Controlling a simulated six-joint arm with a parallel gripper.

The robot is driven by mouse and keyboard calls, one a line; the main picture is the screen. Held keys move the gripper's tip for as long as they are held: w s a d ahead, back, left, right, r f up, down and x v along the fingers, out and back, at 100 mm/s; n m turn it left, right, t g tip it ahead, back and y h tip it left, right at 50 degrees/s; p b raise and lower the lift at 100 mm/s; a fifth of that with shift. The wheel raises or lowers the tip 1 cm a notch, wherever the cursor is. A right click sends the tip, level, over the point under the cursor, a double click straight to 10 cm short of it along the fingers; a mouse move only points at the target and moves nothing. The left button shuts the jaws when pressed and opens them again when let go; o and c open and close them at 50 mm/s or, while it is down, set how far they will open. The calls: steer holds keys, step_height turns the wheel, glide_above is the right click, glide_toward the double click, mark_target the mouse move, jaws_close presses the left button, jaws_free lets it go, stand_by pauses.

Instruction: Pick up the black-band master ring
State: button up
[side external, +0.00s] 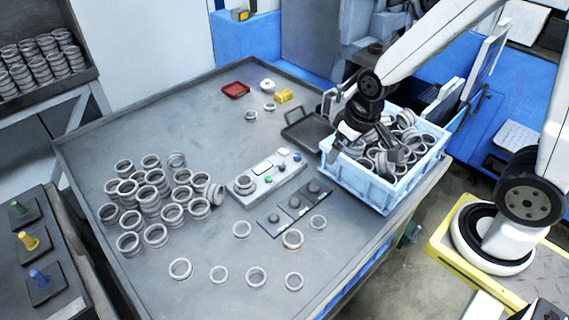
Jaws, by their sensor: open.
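My gripper (368,146) is open over the left part of the blue crate (385,200), pointing down, with its fingers in front of the rings there. Whether it touches any ring I cannot tell. Several loose grey rings lie on the front of the table, including a ring with a brownish band (293,239), a ring beside it (318,221) and a darker-looking ring (256,276). I cannot tell which ring is the black-band master ring; bands are too small to read at this size.
Several rings fill the crate.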

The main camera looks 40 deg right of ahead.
steer(key=w+a+f+n+y, duration=0.1)
steer(key=w+a+f, duration=0.1)
steer(key=w+f, duration=0.35)
steer(key=w+a+f+n, duration=0.2)
steer(key=w, duration=0.7)
steer(key=n+t+y, duration=0.1)
steer(key=n, duration=0.1)
glide_toward(243, 182)
steer(key=shift+s+a+f, duration=0.15)
steer(key=shift+a, duration=0.05)
steer(key=shift+x, duration=1.25)
steer(key=shift+f, duration=0.15)
steer(key=shift+w+x, duration=0.2)
steer(key=shift+x, duration=2.25)
steer(key=shift+d, duration=0.1)
